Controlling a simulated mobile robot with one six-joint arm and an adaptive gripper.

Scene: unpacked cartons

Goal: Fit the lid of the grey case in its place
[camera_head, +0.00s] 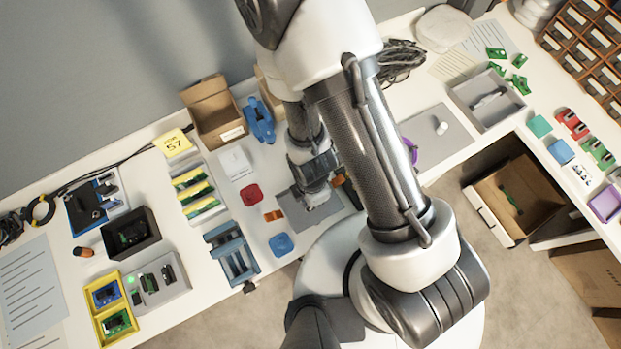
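A grey open case (158,287) stands on the left part of the white table, with small dark and green parts inside it. My arm comes down across the middle of the picture, and my gripper (313,203) points down over a flat dark grey sheet or mat (330,207). The fingers are small and dark here, so I cannot tell whether they are open or shut or hold anything. I cannot pick out the grey case's lid with certainty; my arm hides part of the table.
A yellow case (122,337) and a black case (155,240) stand beside the grey case. A blue vise-like fixture (232,252), red piece (251,194) and blue piece (281,244) lie left of my gripper. A cardboard box (210,105) stands behind. A grey tray (463,96) is at right.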

